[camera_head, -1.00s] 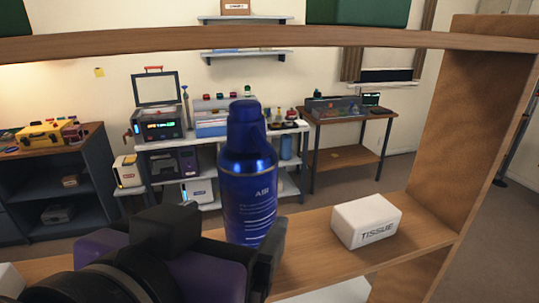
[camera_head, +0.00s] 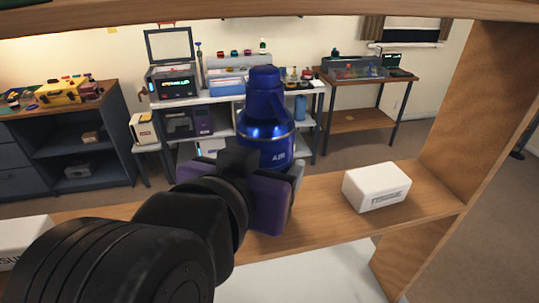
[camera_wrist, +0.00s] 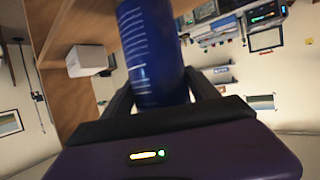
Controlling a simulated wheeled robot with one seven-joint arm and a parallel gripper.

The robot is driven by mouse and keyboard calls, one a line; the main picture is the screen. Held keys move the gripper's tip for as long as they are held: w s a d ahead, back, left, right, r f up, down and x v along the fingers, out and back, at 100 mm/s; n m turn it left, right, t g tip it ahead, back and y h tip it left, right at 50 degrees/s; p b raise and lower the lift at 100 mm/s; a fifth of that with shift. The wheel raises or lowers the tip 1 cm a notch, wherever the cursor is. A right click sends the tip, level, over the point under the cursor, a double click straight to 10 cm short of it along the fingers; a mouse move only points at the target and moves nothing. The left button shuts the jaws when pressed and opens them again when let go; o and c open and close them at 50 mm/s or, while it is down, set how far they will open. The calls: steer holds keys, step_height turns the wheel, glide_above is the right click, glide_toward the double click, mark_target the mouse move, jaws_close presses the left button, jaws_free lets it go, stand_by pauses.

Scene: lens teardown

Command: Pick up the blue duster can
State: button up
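The blue duster can (camera_head: 264,131), marked AIR, stands upright on the wooden shelf (camera_head: 325,215). My gripper (camera_head: 268,178) is in front of its lower half and hides that part in the head view. In the wrist view the can (camera_wrist: 152,50) stands between the two fingers of my gripper (camera_wrist: 160,90), one on each side. The fingers are spread wide around it. I see no clear sign of them pressing on the can, though any gap is too small to make out.
A white tissue box (camera_head: 376,187) sits on the shelf to the right of the can, near the upright side panel (camera_head: 470,120). Another white box (camera_head: 22,241) is at the left end. A shelf board (camera_head: 300,9) runs overhead.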

jaws_close()
steer(key=shift+r, duration=0.1)
